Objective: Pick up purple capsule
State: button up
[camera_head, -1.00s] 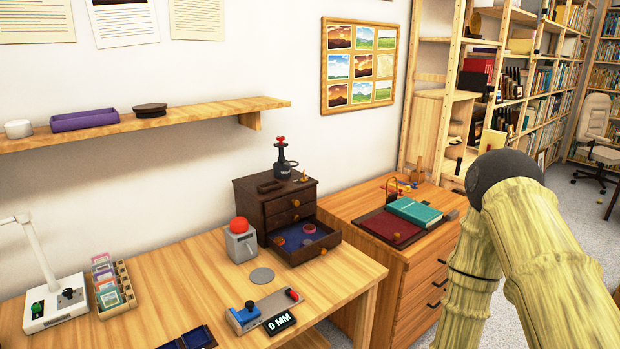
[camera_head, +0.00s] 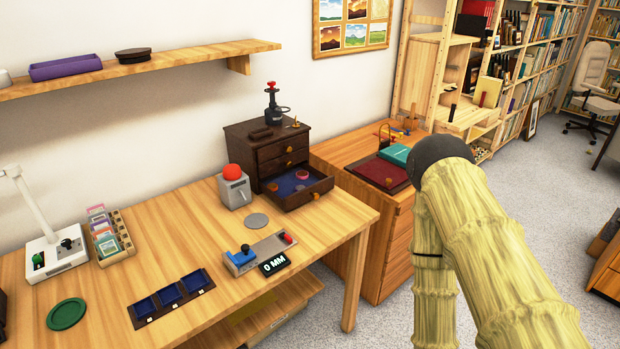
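I cannot make out a purple capsule for sure in the head view. A dark brown small cabinet (camera_head: 262,145) stands on the wooden table with its bottom drawer (camera_head: 318,191) pulled open. Small round items lie on the drawer's blue lining, including a reddish one (camera_head: 302,175); they are too small to identify. A long purple open box (camera_head: 66,68) sits on the wall shelf. My arm (camera_head: 480,240), with bamboo-like links, fills the right foreground. My gripper is not in view.
On the wooden table (camera_head: 190,235) are a grey box with a red ball (camera_head: 233,188), a measuring device (camera_head: 262,250), a dark tray with blue compartments (camera_head: 171,297), a green disc (camera_head: 67,313), a card rack (camera_head: 110,236) and a white lamp (camera_head: 55,250). A desk (camera_head: 375,215) stands beyond.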

aim_at(300, 186)
jog(key=u, duration=0.5)
jog(key=i, duration=0.95)
jog(key=z, duration=0.35)
